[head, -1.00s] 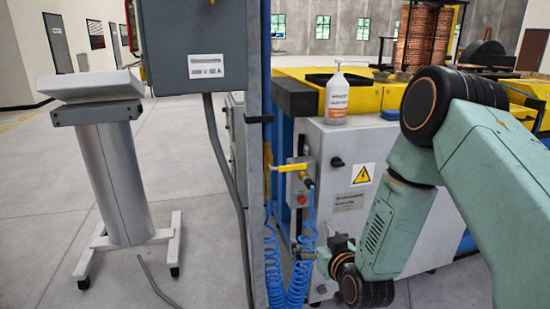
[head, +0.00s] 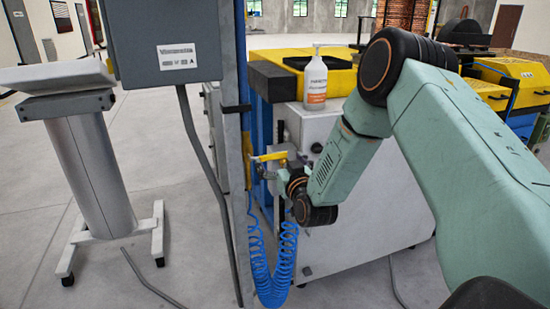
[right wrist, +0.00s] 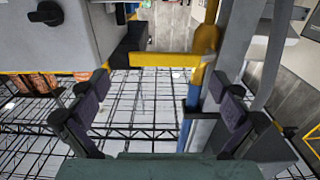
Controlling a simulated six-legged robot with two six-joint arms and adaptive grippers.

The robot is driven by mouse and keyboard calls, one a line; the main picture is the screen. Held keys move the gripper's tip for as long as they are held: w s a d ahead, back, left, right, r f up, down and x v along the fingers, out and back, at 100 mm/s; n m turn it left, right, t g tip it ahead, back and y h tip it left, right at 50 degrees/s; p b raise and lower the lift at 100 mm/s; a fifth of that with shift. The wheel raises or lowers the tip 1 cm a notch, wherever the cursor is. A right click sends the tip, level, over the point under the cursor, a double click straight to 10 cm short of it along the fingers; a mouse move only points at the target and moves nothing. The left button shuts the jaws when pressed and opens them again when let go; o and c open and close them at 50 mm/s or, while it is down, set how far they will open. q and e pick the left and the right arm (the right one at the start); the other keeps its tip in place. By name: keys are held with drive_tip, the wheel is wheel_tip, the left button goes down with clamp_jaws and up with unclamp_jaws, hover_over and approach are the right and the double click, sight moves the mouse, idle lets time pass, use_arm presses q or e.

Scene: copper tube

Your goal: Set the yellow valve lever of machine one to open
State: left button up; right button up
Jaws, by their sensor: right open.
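The yellow valve lever (head: 268,157) sticks out sideways at the grey post beside the machine cabinet in the head view. In the right wrist view the lever (right wrist: 160,59) lies crosswise just beyond the fingertips and joins an upright yellow part at its right end. My right gripper (head: 284,174) is close to the lever, just below and right of it, partly hidden by its own wrist. In the right wrist view my right gripper (right wrist: 160,92) is open, with its two dark finger pads apart and nothing between them. Contact with the lever cannot be told. My left gripper is not in view.
Blue coiled hoses (head: 272,270) hang below the lever. A grey post (head: 232,150) and grey control box (head: 165,45) stand left of it. A pedestal (head: 95,160) stands at far left.

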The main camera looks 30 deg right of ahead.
drive_tip(key=shift+w, duration=0.55)
drive_tip(key=shift+w+a, duration=0.1)
drive_tip(key=shift+w, duration=0.5)
drive_tip(key=shift+s+d, duration=0.1)
drive_tip(key=shift+d, duration=0.1)
drive_tip(key=shift+c, duration=0.3)
drive_tip(key=shift+a, duration=0.2)
drive_tip(key=c, duration=0.5)
drive_tip(key=shift+d+r, duration=0.15)
drive_tip(key=c, duration=0.4)
drive_tip(key=shift+r, duration=0.15)
drive_tip(key=c, duration=0.7)
drive_tip(key=shift+r, duration=0.1)
